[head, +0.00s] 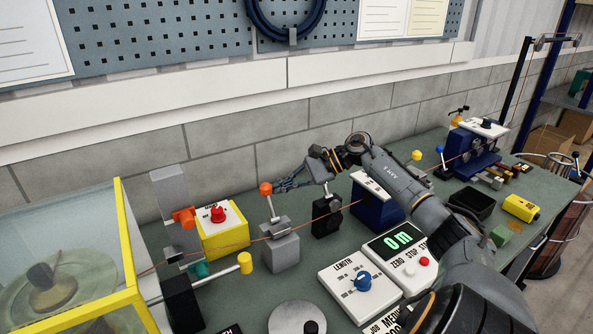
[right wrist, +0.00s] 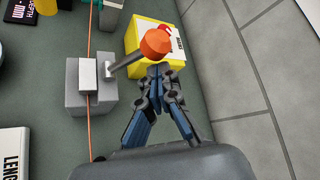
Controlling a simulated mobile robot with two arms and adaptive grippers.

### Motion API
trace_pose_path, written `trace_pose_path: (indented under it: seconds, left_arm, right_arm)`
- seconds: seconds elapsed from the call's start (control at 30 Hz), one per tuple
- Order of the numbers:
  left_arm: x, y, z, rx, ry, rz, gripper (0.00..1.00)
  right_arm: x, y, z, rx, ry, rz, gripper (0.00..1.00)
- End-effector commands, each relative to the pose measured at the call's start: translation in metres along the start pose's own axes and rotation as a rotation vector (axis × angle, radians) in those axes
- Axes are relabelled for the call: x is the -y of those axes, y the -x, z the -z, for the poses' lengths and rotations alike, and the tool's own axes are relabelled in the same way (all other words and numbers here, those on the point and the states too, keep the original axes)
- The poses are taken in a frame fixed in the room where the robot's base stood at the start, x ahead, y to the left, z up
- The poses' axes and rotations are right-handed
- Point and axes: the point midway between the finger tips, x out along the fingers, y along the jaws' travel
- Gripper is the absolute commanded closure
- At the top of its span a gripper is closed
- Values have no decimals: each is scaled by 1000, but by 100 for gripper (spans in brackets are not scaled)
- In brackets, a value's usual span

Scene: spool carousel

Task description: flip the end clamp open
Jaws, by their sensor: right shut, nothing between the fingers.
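A grey clamp block (head: 281,250) stands on the bench with an orange wire running through it. Its lever rises steeply, leaning a little left, to an orange knob (head: 265,188). The right wrist view also shows the clamp block (right wrist: 90,100), its lever and the orange knob (right wrist: 156,42). My right gripper (head: 279,187) is shut and empty, just right of the knob in the head view. In the right wrist view its fingertips (right wrist: 160,72) are close below the knob; I cannot tell whether they touch it. My left gripper is not in view.
A yellow box with a red button (head: 218,214) stands left of the clamp. A black block (head: 326,217) stands right of it. The length dial box (head: 358,287) and the 0 m display (head: 398,243) are in front. A glass cover with yellow edges (head: 125,235) is at left.

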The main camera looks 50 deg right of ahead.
Motion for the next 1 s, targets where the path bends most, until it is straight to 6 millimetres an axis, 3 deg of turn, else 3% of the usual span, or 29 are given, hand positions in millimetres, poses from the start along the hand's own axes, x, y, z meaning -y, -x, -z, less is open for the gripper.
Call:
trace_pose_path:
  seconds: [0.2,0.57,1.0]
  left_arm:
    - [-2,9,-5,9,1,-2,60]
    - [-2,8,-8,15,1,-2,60]
    - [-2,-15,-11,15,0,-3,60]
  right_arm:
    - [1,-17,0,0,0,0,100]
    - [-1,-19,1,-1,-1,0,100]
    - [1,-20,2,0,40,32,100]
